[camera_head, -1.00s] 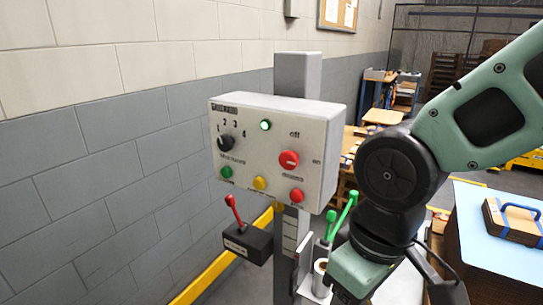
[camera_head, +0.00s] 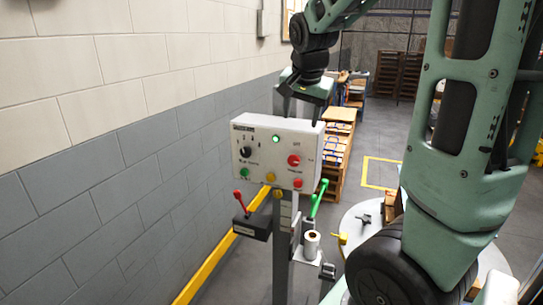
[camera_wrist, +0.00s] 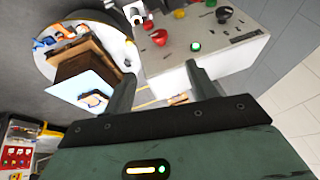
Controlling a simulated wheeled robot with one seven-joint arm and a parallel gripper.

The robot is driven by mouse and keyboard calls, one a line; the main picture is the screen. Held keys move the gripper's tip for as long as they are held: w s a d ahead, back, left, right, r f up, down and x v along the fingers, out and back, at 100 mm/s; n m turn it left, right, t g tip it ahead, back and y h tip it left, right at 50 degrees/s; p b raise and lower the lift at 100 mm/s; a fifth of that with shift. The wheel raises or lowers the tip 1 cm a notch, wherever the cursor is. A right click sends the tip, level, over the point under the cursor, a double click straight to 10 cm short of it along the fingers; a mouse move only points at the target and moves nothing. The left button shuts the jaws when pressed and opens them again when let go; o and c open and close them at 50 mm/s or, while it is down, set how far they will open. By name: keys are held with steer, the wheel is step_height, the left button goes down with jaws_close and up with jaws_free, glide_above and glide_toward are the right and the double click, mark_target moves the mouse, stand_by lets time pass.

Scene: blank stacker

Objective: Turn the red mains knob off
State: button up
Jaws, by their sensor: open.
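The red mains knob (camera_head: 293,160) is on the right half of the white control box front, below the "off" label. Its pale mark looks roughly level, toward the right-hand label, though it is small. The green lamp (camera_head: 275,139) on the box is lit.
The box also carries a black selector (camera_head: 246,152) and green, yellow and red buttons. A block wall (camera_head: 80,130) stands at left. A round white table (camera_head: 365,215) is at right.

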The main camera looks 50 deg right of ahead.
mark_target(295, 156)
steer(key=p+x, duration=0.2)
steer(key=x, duration=1.5)
steer(key=c, duration=1)
